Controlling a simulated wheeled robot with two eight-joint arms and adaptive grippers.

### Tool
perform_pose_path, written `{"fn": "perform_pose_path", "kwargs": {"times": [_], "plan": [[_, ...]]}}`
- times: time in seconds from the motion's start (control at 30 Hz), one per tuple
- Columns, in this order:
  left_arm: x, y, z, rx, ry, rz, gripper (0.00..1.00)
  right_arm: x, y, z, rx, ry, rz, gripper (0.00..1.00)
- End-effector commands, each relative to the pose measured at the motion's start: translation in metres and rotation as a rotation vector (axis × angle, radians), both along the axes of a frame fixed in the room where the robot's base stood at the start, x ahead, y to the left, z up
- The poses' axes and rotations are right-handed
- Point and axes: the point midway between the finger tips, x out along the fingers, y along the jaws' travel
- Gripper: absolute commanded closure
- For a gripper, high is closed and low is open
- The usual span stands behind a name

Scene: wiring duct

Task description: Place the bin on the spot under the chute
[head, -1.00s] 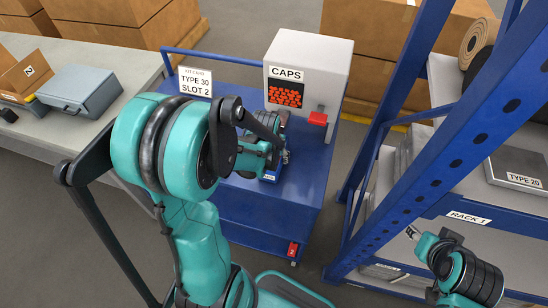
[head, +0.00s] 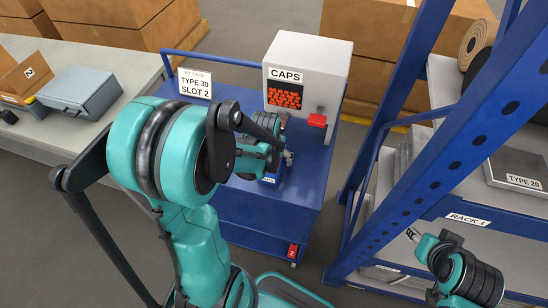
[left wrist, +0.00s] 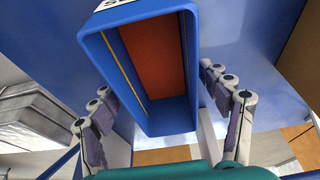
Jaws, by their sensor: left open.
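The blue bin (left wrist: 165,118) lies between the two fingers of my left gripper (left wrist: 168,122) in the left wrist view. It is open-topped, with an orange-red floor inside. The fingers are spread on either side with gaps to its walls. In the head view my left gripper (head: 286,157) is low over the cart top, and only a small part of the bin (head: 269,180) shows under it. The grey dispenser marked CAPS (head: 310,65) stands behind it, with red caps in its window; I cannot make out the chute or the spot clearly. My right gripper (head: 412,234) is beside the rack, its fingers too small to judge.
The blue cart (head: 310,185) carries a kit card (head: 195,84) reading TYPE 30 SLOT 2. A blue rack (head: 440,150) stands close on the right. A grey bench (head: 130,60) with a case (head: 78,92) is at left.

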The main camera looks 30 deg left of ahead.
Motion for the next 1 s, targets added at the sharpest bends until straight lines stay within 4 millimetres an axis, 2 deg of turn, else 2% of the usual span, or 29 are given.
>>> {"fn": "perform_pose_path", "kwargs": {"times": [0.03, 0.3, 0.5, 0.67, 0.77, 1.0], "plan": [[-0.004, -0.001, 0.012, 0.000, 0.000, 0.000, 0.23, 0.000, 0.000, 0.007, 0.000, 0.000, 0.000, 0.60], [-0.021, -0.005, 0.071, 0.000, 0.000, 0.000, 0.23, 0.000, 0.000, 0.029, 0.000, 0.000, 0.000, 0.60], [-0.030, -0.007, 0.099, 0.000, 0.000, 0.000, 0.23, 0.000, 0.000, 0.038, 0.000, 0.000, 0.000, 0.60], [-0.035, -0.012, 0.111, 0.003, -0.012, -0.009, 0.23, 0.000, 0.000, 0.040, 0.000, 0.000, 0.000, 0.60], [-0.043, -0.026, 0.124, 0.011, -0.047, -0.039, 0.23, 0.000, 0.000, 0.040, 0.000, 0.000, 0.000, 0.60], [-0.080, -0.075, 0.162, 0.034, -0.195, -0.150, 0.23, 0.000, 0.000, 0.039, 0.000, 0.000, 0.000, 0.60]]}}
